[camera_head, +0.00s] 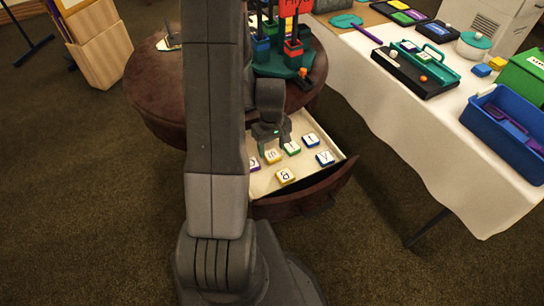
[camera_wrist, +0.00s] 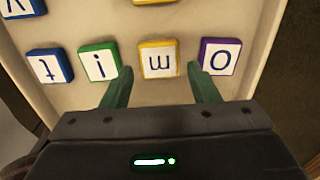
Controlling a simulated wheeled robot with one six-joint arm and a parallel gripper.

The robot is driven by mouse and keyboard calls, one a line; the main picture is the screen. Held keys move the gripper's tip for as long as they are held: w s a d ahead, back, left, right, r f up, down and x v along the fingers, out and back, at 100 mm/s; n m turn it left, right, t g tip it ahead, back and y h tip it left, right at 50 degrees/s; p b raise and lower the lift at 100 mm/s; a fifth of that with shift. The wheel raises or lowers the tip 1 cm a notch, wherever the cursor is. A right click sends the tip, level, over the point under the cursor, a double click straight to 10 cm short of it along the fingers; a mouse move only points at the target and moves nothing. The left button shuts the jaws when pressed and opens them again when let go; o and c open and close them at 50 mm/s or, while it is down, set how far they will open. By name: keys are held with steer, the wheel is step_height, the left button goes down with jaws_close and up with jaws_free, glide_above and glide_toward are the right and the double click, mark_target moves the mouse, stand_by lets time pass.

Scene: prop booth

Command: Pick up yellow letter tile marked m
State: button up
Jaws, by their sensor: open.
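The yellow-edged letter tile (camera_wrist: 158,58) lies flat with its white face up in the open drawer. Its letter reads like a w in the wrist view, as an upside-down m would. It also shows in the head view (camera_head: 273,157), partly below my gripper (camera_head: 268,133). In the wrist view my gripper (camera_wrist: 160,76) is open and empty. Its two green fingers point towards the tile's near edge, one to each side. The left fingertip is close to the green-edged tile (camera_wrist: 99,62), the right one close to the purple-edged tile (camera_wrist: 219,57). I cannot tell their height.
A blue-edged tile (camera_wrist: 50,66) ends the row. Another yellow-edged tile (camera_head: 285,175) and a blue-edged V tile (camera_head: 325,158) lie nearer the drawer front (camera_head: 310,192). The drawer sticks out of a round brown table (camera_head: 150,90). A white-clothed table (camera_head: 400,120) stands at right.

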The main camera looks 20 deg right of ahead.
mark_target(272, 156)
steer(key=shift+f, duration=1.45)
steer(key=c, duration=0.7)
steer(key=shift+c, duration=0.2)
